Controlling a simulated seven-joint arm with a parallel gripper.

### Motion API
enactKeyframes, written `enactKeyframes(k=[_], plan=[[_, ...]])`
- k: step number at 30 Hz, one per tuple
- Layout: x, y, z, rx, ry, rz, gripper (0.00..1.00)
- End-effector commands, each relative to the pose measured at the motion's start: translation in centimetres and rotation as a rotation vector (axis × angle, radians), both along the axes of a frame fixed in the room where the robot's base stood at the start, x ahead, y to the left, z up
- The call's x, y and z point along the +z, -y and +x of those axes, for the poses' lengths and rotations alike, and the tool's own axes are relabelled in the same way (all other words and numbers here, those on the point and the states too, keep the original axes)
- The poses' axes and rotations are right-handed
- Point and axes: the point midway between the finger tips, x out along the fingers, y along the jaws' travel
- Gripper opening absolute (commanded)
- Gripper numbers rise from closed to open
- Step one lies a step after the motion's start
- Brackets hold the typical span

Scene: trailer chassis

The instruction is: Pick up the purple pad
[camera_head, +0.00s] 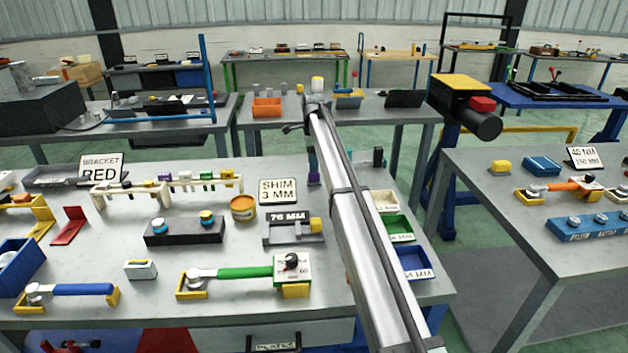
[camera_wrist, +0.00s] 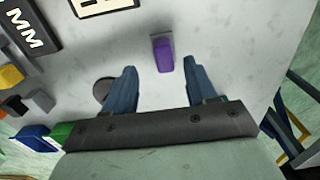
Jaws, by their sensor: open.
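The purple pad (camera_wrist: 164,57) shows in the wrist view as a small upright-looking purple block with a greyish end, on the pale grey table top. My gripper (camera_wrist: 159,72) is open, its two dark blue fingers apart, one on each side of the pad's line. The pad appears between and just beyond the fingertips, with clear space on both sides. Nothing is held. In the head view a purple piece, likely the same pad (camera_head: 313,177), shows just left of my arm, below a dark blue part that seems to be a finger. My arm hides the area to its right.
In the head view a "SHIM 3 MM" sign (camera_head: 278,191) and an orange tin (camera_head: 243,208) stand left of the pad. White, green and blue bins (camera_head: 412,262) stand right of my arm. A dark disc (camera_wrist: 103,89) lies beside the left finger in the wrist view.

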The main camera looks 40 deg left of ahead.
Motion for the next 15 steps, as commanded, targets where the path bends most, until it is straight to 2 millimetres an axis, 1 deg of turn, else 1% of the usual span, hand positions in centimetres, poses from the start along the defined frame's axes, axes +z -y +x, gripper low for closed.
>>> enactKeyframes(k=[8, 15], plan=[[-1.5, 0.0, 0.2, 0.0, 0.001, 0.001, 0.57], [-4.6, -0.1, 0.6, 0.0, -0.001, -0.001, 0.57]])
